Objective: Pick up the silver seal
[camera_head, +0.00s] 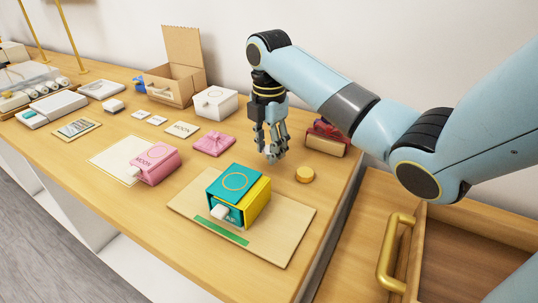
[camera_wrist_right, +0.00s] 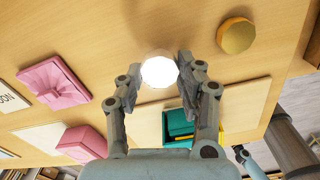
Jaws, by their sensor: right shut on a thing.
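The silver seal (camera_wrist_right: 158,72) is a bright, round, pale disc between the fingertips of my right gripper in the right wrist view. My right gripper (camera_wrist_right: 160,75) is shut on it. My left gripper does not show in the head view.
A teal and yellow box (camera_head: 225,186) stands on a wooden board (camera_head: 272,246) in front of the gripper. An open drawer with a gold handle (camera_head: 388,256) is at lower right.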

